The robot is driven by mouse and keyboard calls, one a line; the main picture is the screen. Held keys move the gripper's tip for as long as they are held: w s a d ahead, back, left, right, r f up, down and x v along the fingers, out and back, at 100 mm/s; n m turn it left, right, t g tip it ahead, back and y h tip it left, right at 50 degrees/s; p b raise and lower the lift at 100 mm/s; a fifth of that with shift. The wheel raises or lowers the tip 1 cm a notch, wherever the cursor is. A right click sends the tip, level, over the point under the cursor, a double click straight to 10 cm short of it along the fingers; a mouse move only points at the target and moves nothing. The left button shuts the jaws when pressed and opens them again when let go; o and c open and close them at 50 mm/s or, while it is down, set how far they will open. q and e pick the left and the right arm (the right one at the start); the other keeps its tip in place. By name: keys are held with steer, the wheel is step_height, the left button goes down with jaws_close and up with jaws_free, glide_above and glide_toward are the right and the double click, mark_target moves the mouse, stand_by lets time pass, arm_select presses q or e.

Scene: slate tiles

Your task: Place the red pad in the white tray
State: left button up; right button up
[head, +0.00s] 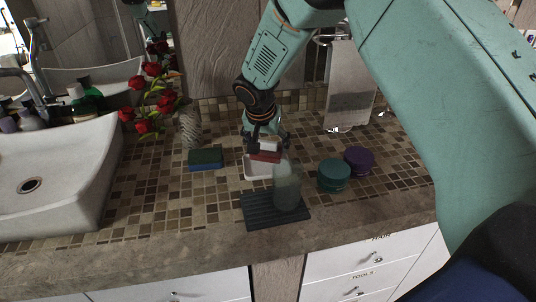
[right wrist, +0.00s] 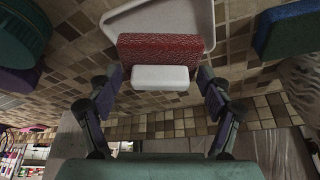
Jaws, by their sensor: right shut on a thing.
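The red pad (head: 265,156), with a white block on its upper side, is between the fingers of my right gripper (head: 266,143). In the right wrist view the red pad (right wrist: 160,46) shows with its white block between the two fingertips (right wrist: 160,77). My right gripper is shut on it. The white tray (head: 250,172) lies on the tiled counter just below the pad. The tray's corner (right wrist: 190,14) shows behind the pad in the right wrist view. I cannot tell whether pad and tray touch. My left gripper is not in view.
A translucent green bottle (head: 287,188) stands on a dark ribbed mat (head: 258,212) in front of the tray. Teal (head: 333,174) and purple (head: 358,159) round containers stand right. A green-and-blue sponge (head: 206,159), a rose vase (head: 190,130) and a sink (head: 75,170) are left.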

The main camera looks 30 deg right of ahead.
mark_target(265, 151)
steer(key=shift+s+a+f, duration=0.1)
steer(key=shift+s+f, duration=0.05)
steer(key=shift+f, duration=0.3)
steer(key=shift+a+f, duration=0.2)
steer(key=shift+f, duration=0.9)
steer(key=shift+c, duration=0.4)
steer(key=shift+d+f, duration=0.1)
steer(key=shift+f, duration=0.1)
steer(key=c, duration=0.5)
steer(key=o, duration=1.1)
steer(key=shift+d, duration=0.1)
steer(key=o, duration=0.4)
steer(key=shift+w+f, duration=0.1)
steer(key=shift+w, duration=0.1)
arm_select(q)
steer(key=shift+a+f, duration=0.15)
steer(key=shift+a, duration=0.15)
arm_select(e)
steer(key=shift+o, duration=0.3)
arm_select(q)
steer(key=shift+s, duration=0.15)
arm_select(e)
steer(key=shift+s, duration=0.1)
steer(key=shift+r, duration=0.3)
